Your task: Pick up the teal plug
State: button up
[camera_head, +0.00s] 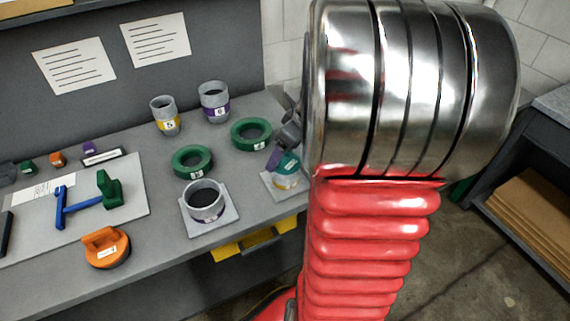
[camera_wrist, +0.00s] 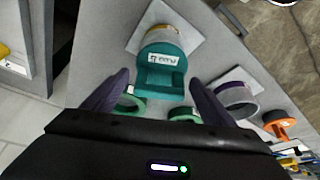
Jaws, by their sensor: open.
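The teal plug (camera_wrist: 160,72) with a white label lies between the spread fingers of my gripper (camera_wrist: 158,80) in the wrist view. The fingers stand one on each side of it with visible gaps. The plug sits on or in a grey collar with a yellow band (camera_wrist: 172,33) on a square plate (camera_wrist: 140,42). How deep it sits cannot be told. In the head view the teal plug (camera_head: 289,164) shows beside my arm, partly hidden by my gripper's purple finger (camera_head: 273,158). My gripper is open and empty.
Two green rings (camera_head: 193,160) (camera_head: 251,133) and a purple-labelled collar on a plate (camera_head: 206,203) stand left of the plug. Grey cups (camera_head: 165,116) (camera_head: 214,102) stand behind. An orange-handled plug (camera_head: 105,248) and a blue tool (camera_head: 75,207) lie farther left on the bench.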

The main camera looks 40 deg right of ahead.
dwell(0.5)
jog(key=c, duration=1.4)
jog(key=shift+d+r, duration=0.1)
jog(key=shift+r, duration=0.05)
notch_tip(320, 180, up, 10)
jog(key=shift+f, duration=0.1)
dwell(0.3)
